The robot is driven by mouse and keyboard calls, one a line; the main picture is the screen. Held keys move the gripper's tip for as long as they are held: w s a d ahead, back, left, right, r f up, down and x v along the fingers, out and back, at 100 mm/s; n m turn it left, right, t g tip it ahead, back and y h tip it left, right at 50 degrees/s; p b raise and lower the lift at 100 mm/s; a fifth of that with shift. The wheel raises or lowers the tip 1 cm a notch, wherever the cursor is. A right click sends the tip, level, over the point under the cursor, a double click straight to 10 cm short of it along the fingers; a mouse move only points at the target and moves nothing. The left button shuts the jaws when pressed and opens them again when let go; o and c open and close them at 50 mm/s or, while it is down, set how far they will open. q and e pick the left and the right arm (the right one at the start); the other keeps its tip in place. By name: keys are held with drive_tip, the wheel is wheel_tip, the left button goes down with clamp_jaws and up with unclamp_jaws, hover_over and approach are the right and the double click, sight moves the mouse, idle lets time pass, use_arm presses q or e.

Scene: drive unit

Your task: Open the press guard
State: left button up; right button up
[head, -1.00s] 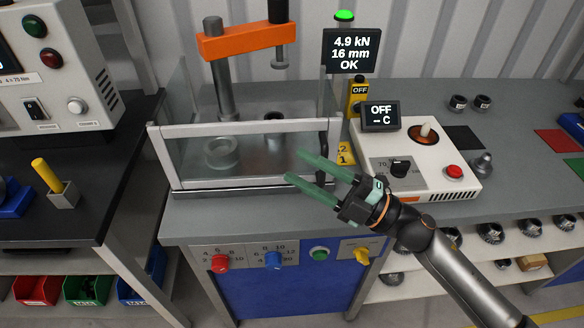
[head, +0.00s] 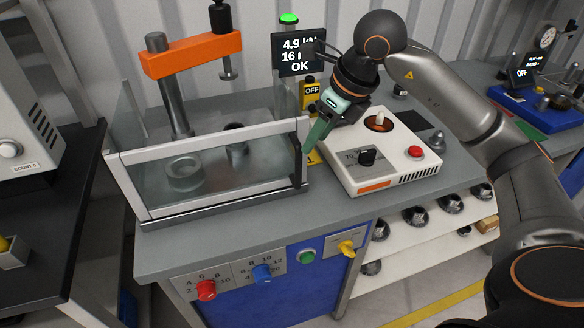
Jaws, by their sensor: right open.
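The press guard (head: 215,138) is a clear panel in a pale metal frame, standing across the front of the press. It looks closed. Its dark upright handle (head: 297,165) is at the panel's right edge. Behind it stands the press, with an orange arm (head: 190,54) on a grey column. My right gripper (head: 314,142) is open and points down, its green fingers just right of the guard's upper right corner, close to the handle. One finger largely hides the other, and I cannot tell whether they touch the handle. My left gripper is out of view.
A white heater box (head: 385,155) with a knob and red button stands close to the right of the guard. A display (head: 298,52) on a post is behind, partly covered by my right arm. Coloured knobs (head: 262,273) line the bench front.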

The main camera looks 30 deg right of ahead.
sight(298, 184)
drive_tip(key=x, duration=1.1)
drive_tip(key=shift+f+p, duration=0.1)
drive_tip(key=shift+p, duration=0.3)
drive_tip(key=shift+c, duration=0.2)
clamp_jaws()
idle(0.6)
